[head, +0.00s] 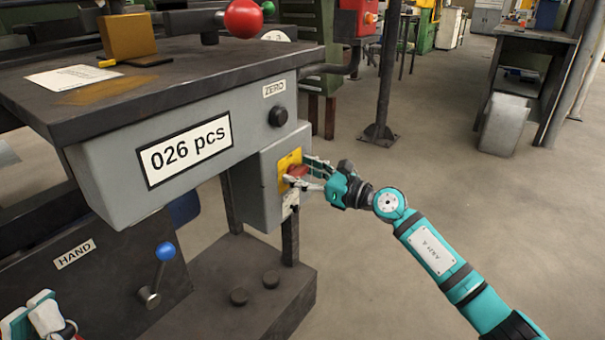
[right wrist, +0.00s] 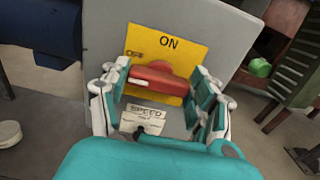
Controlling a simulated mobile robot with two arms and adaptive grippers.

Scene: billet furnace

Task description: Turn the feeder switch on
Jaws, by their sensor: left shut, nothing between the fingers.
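The feeder switch is a red rotary knob (right wrist: 158,80) on a yellow plate (right wrist: 168,50) marked ON at its top. In the right wrist view its grip bar lies roughly crosswise, not pointing up at ON. In the head view the knob (head: 298,171) sits on the side of the grey box under the counter. My right gripper (right wrist: 160,95) is open with its fingers on either side of the knob; the left finger is very close to it, and contact is unclear. My left gripper (head: 45,315) is shut and empty at the lower left, partly cut off.
A grey panel (head: 110,185) shows "026 pcs" beside a black ZERO button (head: 278,116). A blue-knobbed lever (head: 165,252) stands near the HAND label (head: 75,253). A SPEED label (right wrist: 143,118) is below the switch. Open floor lies to the right.

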